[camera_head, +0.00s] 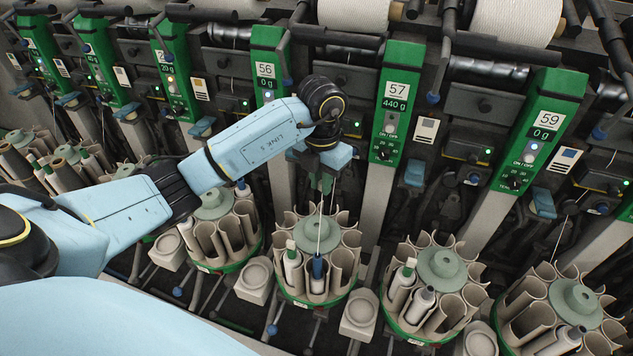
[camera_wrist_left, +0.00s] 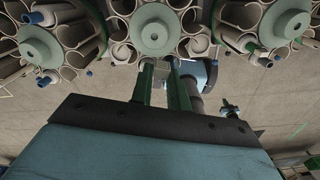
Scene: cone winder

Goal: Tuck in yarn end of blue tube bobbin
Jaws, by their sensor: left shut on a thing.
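The blue tube bobbin (camera_head: 317,268) stands upright in a pocket at the near side of a round bobbin magazine (camera_head: 291,277) with a green base. A thin white yarn end (camera_head: 320,228) runs up from it to my left gripper (camera_head: 324,188). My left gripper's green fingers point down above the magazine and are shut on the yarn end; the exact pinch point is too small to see. In the left wrist view the two fingers (camera_wrist_left: 167,68) reach toward the middle magazine, and the yarn cannot be made out there. My right gripper is not in view.
Behind are green control panels, such as 57 (camera_head: 393,110), and levers close to my left arm.

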